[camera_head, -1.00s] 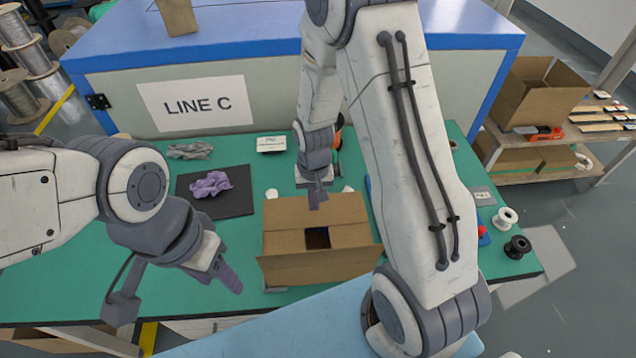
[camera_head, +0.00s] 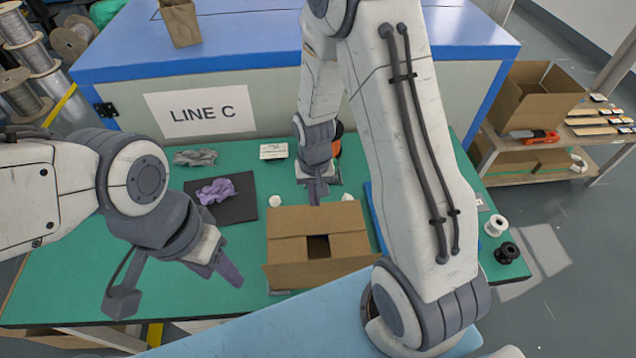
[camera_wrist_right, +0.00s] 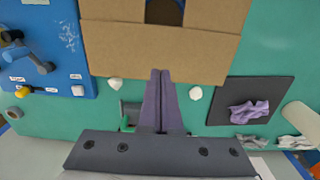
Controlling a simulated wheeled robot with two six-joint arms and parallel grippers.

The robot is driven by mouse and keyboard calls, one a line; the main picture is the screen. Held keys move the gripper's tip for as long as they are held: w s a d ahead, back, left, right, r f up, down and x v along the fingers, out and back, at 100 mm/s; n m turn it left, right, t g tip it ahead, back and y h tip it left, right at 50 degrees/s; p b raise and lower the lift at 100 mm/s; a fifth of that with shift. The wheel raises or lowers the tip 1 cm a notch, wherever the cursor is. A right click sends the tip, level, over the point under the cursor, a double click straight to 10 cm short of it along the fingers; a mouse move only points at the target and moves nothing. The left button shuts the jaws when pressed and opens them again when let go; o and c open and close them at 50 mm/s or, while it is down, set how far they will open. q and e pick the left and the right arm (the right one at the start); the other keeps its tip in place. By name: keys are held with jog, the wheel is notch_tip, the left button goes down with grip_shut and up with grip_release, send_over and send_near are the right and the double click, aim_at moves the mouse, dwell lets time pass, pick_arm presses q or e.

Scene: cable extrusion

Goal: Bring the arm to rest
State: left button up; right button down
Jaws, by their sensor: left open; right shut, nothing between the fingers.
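My right arm comes down from the top of the head view, and its gripper (camera_head: 318,192) hangs just behind the cardboard box on the green table. In the right wrist view the right gripper's fingers (camera_wrist_right: 162,100) are together with nothing between them, pointing toward the box (camera_wrist_right: 160,45). My left arm comes in from the left. Its gripper (camera_head: 228,270) is over the table's front left, left of the box, and holds nothing that I can see. The gap between its fingers is hard to see in the head view.
The cardboard box (camera_head: 318,255) has a dark opening in its top. A purple cloth (camera_head: 216,190) lies on a black mat (camera_head: 240,208), with a grey cloth (camera_head: 195,157) behind. A white spool (camera_head: 496,225) and black spool (camera_head: 507,252) stand at the right edge. The LINE C cabinet (camera_head: 280,95) stands behind.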

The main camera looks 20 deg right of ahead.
pick_arm(q)
notch_tip(320, 180, up, 2)
jog(key=shift+p, duration=0.5)
pick_arm(e)
notch_tip(320, 180, up, 2)
jog(key=shift+r, duration=0.15)
jog(key=s+a+r+n+b, duration=0.1)
jog(key=s+a+r+n, duration=0.5)
jog(key=a+r, duration=0.45)
pick_arm(q)
notch_tip(320, 180, down, 2)
jog(key=shift+f+b, duration=0.15)
jog(key=shift+b, duration=0.5)
pick_arm(e)
jog(key=s+a+r+n+y, duration=0.1)
jog(key=s+r+n, duration=0.3)
jog(key=s, duration=0.9)
jog(key=shift+a+r, duration=0.6)
jog(key=shift+r, duration=0.3)
pick_arm(q)
jog(key=shift+d, duration=0.15)
pick_arm(e)
jog(key=shift+d, duration=0.1)
